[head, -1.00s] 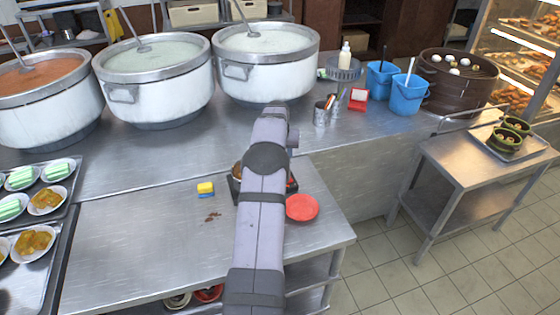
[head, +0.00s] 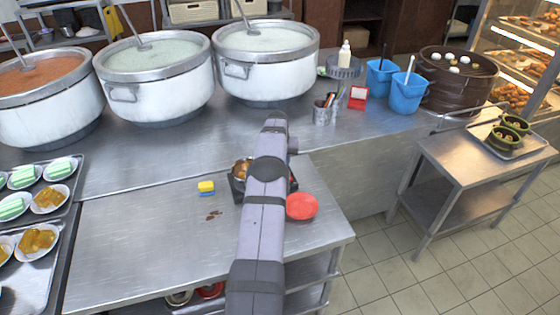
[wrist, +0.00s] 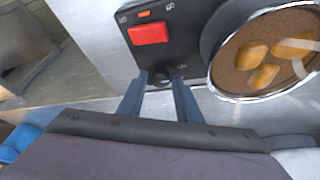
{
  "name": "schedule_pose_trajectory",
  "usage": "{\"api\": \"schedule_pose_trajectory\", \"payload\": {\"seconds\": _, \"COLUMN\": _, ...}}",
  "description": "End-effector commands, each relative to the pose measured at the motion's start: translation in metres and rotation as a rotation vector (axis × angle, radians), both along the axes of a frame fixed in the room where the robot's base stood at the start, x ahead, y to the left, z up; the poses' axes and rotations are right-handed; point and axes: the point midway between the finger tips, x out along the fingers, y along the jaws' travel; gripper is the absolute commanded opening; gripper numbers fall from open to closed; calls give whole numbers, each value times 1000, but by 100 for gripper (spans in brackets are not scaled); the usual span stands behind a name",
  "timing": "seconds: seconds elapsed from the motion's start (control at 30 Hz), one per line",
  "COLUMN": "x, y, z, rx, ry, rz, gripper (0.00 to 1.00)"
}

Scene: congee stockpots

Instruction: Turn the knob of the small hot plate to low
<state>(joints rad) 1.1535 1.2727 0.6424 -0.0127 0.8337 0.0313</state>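The small hot plate (wrist: 185,30) is black and fills the upper middle of the wrist view. It has a red switch (wrist: 148,33) and a small dark knob (wrist: 159,79) at its near edge. In the head view the hot plate (head: 238,190) is mostly hidden behind my arm. A pot (wrist: 265,50) with brown liquid and several chunks stands on it. My gripper (wrist: 158,84) is open, with one finger on each side of the knob. Gaps show between knob and fingers, and I cannot make out the knob's pointer. The fingers are hidden in the head view.
Large stockpots (head: 265,65) stand behind, and trays of food (head: 60,225) at the far left.

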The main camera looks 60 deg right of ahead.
Motion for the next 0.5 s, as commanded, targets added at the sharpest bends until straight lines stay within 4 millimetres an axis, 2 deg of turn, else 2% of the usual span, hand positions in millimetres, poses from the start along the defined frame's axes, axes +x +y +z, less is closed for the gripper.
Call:
{"api": "schedule_pose_trajectory", "payload": {"seconds": 0.03, "x": 0, "y": 0, "z": 0, "rx": 0, "ry": 0, "rz": 0, "gripper": 19}}
{"api": "schedule_pose_trajectory", "payload": {"seconds": 0.1, "x": 0, "y": 0, "z": 0, "rx": 0, "ry": 0, "rz": 0, "gripper": 2}}
{"api": "schedule_pose_trajectory", "payload": {"seconds": 0.33, "x": 1, "y": 0, "z": -1, "rx": 0, "ry": 0, "rz": -20, "gripper": 2}}
{"api": "schedule_pose_trajectory", "payload": {"seconds": 0.5, "x": 2, "y": 0, "z": -4, "rx": 0, "ry": 0, "rz": -120, "gripper": 2}}
